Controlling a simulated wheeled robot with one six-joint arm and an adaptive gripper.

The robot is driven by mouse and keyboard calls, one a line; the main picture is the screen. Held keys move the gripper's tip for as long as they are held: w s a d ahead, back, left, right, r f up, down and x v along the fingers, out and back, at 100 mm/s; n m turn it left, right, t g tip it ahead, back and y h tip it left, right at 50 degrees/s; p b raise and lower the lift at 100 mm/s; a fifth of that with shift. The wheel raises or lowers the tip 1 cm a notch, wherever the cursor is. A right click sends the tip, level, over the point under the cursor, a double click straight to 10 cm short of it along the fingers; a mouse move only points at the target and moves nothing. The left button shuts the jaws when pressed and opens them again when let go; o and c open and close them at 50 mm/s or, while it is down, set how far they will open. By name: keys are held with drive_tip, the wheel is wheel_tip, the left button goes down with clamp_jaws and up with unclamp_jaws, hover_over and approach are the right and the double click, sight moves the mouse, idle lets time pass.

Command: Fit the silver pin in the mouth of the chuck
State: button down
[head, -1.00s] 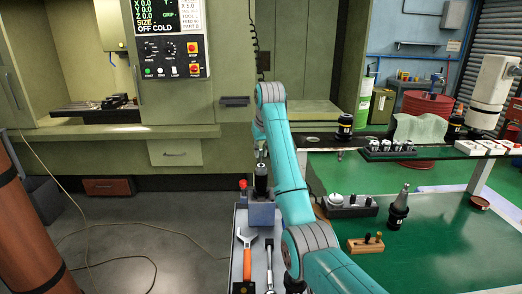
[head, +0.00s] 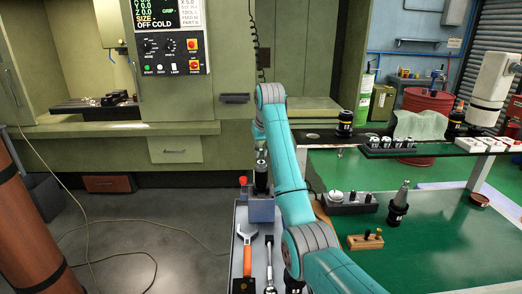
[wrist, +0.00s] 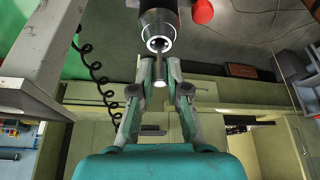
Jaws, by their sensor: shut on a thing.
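The chuck is a dark cylinder with a bright metal nose (wrist: 158,32) at the top of the wrist view, its round mouth facing my gripper. In the head view the black chuck (head: 261,180) stands upright in a grey-blue block on the cart. My gripper (wrist: 161,72) is shut on the silver pin (wrist: 161,62), a short rod between the fingertips. The pin's free end points at the chuck and appears close to the lower rim of the mouth. I cannot tell whether they touch. In the head view my gripper is small and partly hidden by my arm.
A red knob (head: 243,181) stands left of the chuck. An orange-handled wrench (head: 247,240) and another tool (head: 269,262) lie on the cart in front. A green bench (head: 440,235) with a black holder and a wooden pin block (head: 366,241) is to the right.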

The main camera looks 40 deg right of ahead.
drive_tip(key=shift+f, duration=0.25)
idle(0.6)
drive_tip(key=c, duration=1.1)
unclamp_jaws()
